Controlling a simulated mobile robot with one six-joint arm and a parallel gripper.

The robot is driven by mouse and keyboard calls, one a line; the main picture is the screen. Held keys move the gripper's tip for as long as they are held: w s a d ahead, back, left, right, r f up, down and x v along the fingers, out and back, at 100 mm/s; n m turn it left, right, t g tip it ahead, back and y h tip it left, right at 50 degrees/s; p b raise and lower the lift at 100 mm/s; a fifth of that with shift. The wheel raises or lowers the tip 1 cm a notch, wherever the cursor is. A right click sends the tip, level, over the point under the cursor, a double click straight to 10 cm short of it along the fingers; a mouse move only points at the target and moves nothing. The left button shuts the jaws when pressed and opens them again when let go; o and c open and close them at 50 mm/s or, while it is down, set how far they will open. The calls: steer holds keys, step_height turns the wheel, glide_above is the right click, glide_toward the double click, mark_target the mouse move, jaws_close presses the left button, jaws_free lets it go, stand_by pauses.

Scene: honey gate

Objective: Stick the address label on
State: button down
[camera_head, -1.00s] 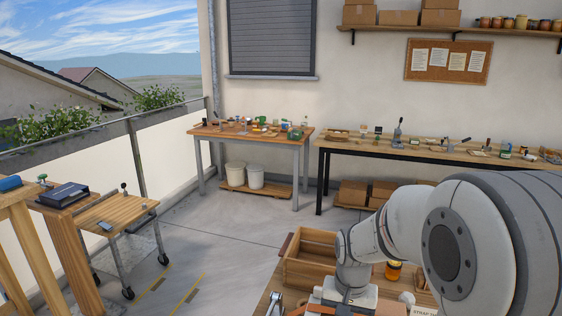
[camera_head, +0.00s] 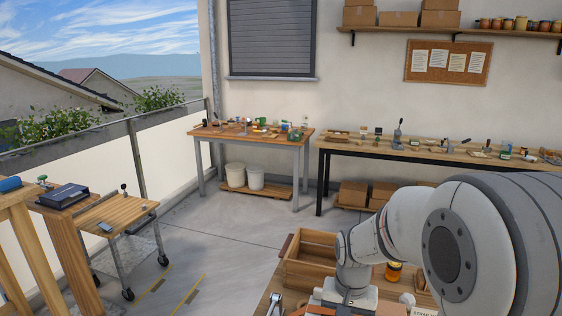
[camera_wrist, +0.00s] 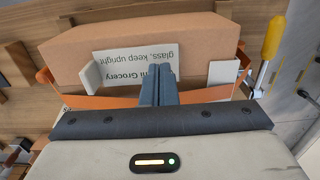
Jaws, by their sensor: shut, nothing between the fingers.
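In the wrist view a brown cardboard box (camera_wrist: 200,38) lies across the picture. A pale address label (camera_wrist: 112,66) with dark print, upside down in this view, lies against its near face. The words "Grocery" and "glass, keep upright" can be read. My gripper (camera_wrist: 158,72) is shut, its two dark fingers together in front of the middle of the label and hiding part of the print. I cannot tell whether the fingertips touch it. In the head view my arm hides the gripper and most of the box.
Orange strips run below the box, with a white piece at each side. A yellow-handled tool (camera_wrist: 272,38) stands to its right. In the head view a wooden crate (camera_head: 310,268) and an amber jar (camera_head: 393,271) are close by. Workbenches (camera_head: 250,135) line the wall; the floor between is clear.

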steer(key=shift+f+b, duration=0.5)
steer(key=shift+f, duration=0.2)
stand_by(0.8)
steer(key=shift+r, duration=0.15)
stand_by(0.4)
steer(key=shift+r+p, duration=2.25)
steer(key=shift+r, duration=0.65)
steer(key=shift+s+r, duration=0.15)
steer(key=shift+r, duration=0.1)
steer(key=s+r+n+t, duration=0.1)
steer(key=s+r, duration=0.3)
steer(key=s, duration=0.3)
steer(key=s+r+n+t, duration=0.2)
steer(key=s+r, duration=0.2)
steer(key=s, duration=0.3)
steer(key=shift+d+r+n, duration=0.3)
steer(key=shift+d, duration=0.05)
